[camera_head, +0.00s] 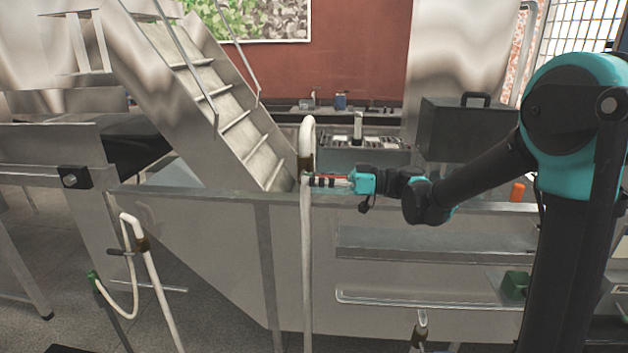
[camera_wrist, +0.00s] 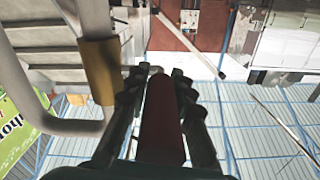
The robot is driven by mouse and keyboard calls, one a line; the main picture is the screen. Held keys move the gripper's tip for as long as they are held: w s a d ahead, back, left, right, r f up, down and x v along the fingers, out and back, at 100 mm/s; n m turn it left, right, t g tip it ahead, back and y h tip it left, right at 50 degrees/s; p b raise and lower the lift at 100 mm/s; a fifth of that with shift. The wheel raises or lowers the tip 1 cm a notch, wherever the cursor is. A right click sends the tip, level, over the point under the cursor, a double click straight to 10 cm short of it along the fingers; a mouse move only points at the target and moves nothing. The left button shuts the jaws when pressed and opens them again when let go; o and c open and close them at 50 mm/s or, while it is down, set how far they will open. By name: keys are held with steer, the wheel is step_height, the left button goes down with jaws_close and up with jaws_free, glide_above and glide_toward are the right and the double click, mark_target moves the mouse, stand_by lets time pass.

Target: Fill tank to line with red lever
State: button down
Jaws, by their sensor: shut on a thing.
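The red lever (camera_wrist: 160,115) lies between the two dark fingers of my gripper (camera_wrist: 160,90), which is shut on it. In the head view my gripper (camera_head: 323,181) is at the upright white pipe (camera_head: 306,240), just above the tank's top edge, and a thin strip of red shows between its fingers. A brass-coloured valve part (camera_wrist: 100,70) sits on the pipe, left of the lever in the wrist view. The large steel tank (camera_head: 220,245) has a sloping lower wall. Its inside, the fill level and a line are not clearly visible.
A steel staircase (camera_head: 215,95) rises behind the tank. Another white pipe with a hose (camera_head: 145,260) stands at the front left. Steel shelves (camera_head: 430,240) are below my arm, and a dark case (camera_head: 462,125) is behind it.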

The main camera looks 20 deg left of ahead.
steer(key=shift+r, duration=0.1)
stand_by(0.3)
steer(key=h, duration=0.2)
steer(key=r+t+h, duration=0.1)
steer(key=shift+s+a+h, duration=0.1)
steer(key=shift+h, duration=0.3)
steer(key=shift+a+r+t+h, duration=0.15)
steer(key=shift+r+t+h, duration=0.1)
steer(key=shift+h, duration=0.7)
steer(key=shift+a+r+t+h, duration=0.15)
steer(key=shift+t+h, duration=0.1)
steer(key=shift+h, duration=0.7)
steer(key=c, duration=1.3)
jaws_free()
steer(key=shift+d+r, duration=0.1)
steer(key=v, duration=1.1)
steer(key=shift+d+r, duration=0.25)
steer(key=shift+r, duration=0.05)
